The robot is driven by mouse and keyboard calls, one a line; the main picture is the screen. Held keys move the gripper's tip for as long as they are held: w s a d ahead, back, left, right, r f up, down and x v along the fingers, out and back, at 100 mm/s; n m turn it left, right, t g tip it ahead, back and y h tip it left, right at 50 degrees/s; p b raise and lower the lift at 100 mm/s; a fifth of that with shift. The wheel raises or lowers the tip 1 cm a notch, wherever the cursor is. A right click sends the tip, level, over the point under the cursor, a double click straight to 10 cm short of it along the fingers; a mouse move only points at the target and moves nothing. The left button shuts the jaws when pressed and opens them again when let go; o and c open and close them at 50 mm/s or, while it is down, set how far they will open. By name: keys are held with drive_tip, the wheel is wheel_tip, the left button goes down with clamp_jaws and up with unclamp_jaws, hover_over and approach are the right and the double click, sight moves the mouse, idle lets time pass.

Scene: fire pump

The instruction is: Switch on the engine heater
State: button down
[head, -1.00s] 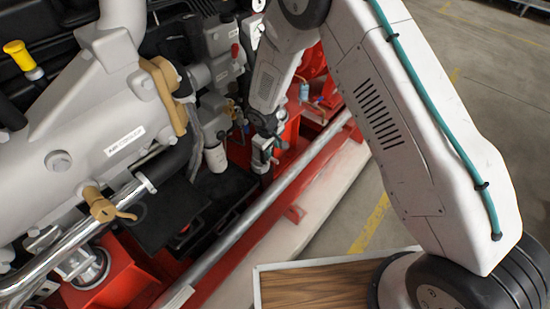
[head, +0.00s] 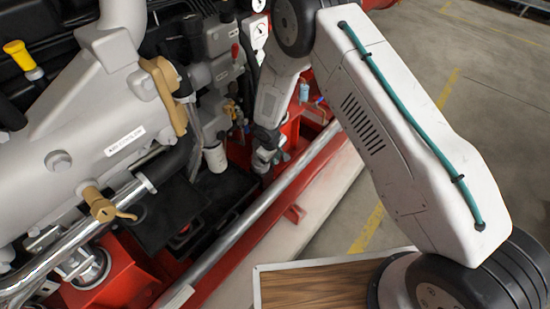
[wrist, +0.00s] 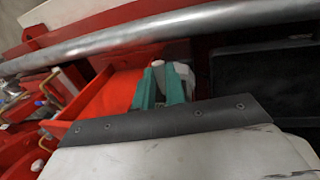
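I cannot pick out the engine heater or its switch with certainty in either view. In the head view my gripper (head: 268,162) is low between the engine and the silver rail, small and partly hidden by my wrist. In the wrist view its two teal fingers (wrist: 160,84) stand a short way apart, with a gap between them. A pale grey-white part (wrist: 184,74) shows by the fingertips, too blurred to name. I see nothing clearly held, and contact cannot be told.
The grey engine (head: 75,150) fills the left. A silver rail (head: 255,205) runs along the red frame (head: 325,150); it also crosses the wrist view (wrist: 150,32). A white cylinder (head: 215,158) stands left of my gripper. Open floor (head: 480,90) lies at the right.

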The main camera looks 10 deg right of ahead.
drive_tip(key=shift+w+a+r+g+h, duration=0.15)
drive_tip(key=shift+r+g+h, duration=0.1)
drive_tip(key=shift+g+h, duration=0.3)
drive_tip(key=shift+w+a+r+g+h, duration=0.1)
drive_tip(key=shift+w+r+g+h, duration=0.1)
drive_tip(key=shift+g+h, duration=0.3)
drive_tip(key=c, duration=1.5)
unclamp_jaws()
drive_tip(key=shift+o, duration=0.2)
drive_tip(key=v, duration=0.7)
drive_tip(key=shift+r, duration=0.4)
drive_tip(key=shift+a, duration=0.15)
